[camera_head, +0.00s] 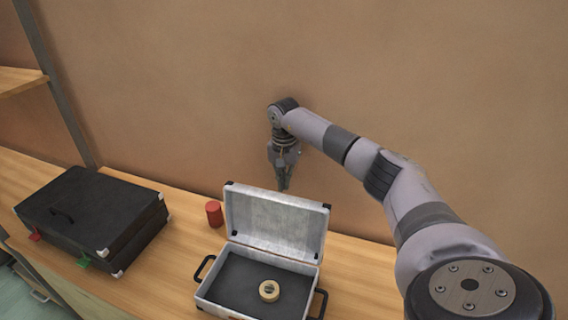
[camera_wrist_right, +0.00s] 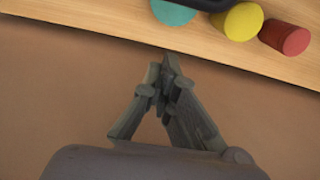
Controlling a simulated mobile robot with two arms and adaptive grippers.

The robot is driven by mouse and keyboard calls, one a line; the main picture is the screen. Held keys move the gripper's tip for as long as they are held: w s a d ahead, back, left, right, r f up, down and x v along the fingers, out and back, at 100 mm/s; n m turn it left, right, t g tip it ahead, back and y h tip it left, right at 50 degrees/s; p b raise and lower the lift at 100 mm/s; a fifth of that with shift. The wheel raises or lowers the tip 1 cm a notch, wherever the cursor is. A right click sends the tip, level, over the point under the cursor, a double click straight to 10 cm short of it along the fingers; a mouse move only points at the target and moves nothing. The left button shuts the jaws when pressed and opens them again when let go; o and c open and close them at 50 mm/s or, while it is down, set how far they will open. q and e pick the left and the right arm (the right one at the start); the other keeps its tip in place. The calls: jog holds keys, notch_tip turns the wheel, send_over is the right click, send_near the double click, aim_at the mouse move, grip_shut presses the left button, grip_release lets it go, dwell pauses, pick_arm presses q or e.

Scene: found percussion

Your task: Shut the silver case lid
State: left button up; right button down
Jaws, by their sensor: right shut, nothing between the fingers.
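The silver case (camera_head: 215,291) stands open on the wooden counter. Its lid (camera_head: 275,222) is raised, roughly upright and leaning back towards the wall. The dark-lined base holds a tan ring-shaped roll (camera_head: 269,291). My right gripper (camera_head: 284,187) points down behind and above the lid's top edge, near the wall, and appears clear of the lid. It is shut and empty; its closed fingers show in the right wrist view (camera_wrist_right: 168,66). My left gripper is not in view.
A black case (camera_head: 95,213), shut, lies at the left. A red cylinder (camera_head: 214,214) stands left of the lid. The right wrist view shows a teal piece (camera_wrist_right: 173,11), a yellow cylinder (camera_wrist_right: 243,21) and a red one on the counter. The brown wall is close behind.

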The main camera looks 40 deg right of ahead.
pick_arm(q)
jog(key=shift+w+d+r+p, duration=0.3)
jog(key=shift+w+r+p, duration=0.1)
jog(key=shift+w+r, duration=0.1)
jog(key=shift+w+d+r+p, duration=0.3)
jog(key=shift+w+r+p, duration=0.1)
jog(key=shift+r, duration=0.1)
pick_arm(e)
jog(key=a, duration=0.1)
jog(key=s+a+r, duration=0.1)
jog(key=s+a, duration=0.1)
jog(key=shift+a+r, duration=0.2)
jog(key=shift+r, duration=0.15)
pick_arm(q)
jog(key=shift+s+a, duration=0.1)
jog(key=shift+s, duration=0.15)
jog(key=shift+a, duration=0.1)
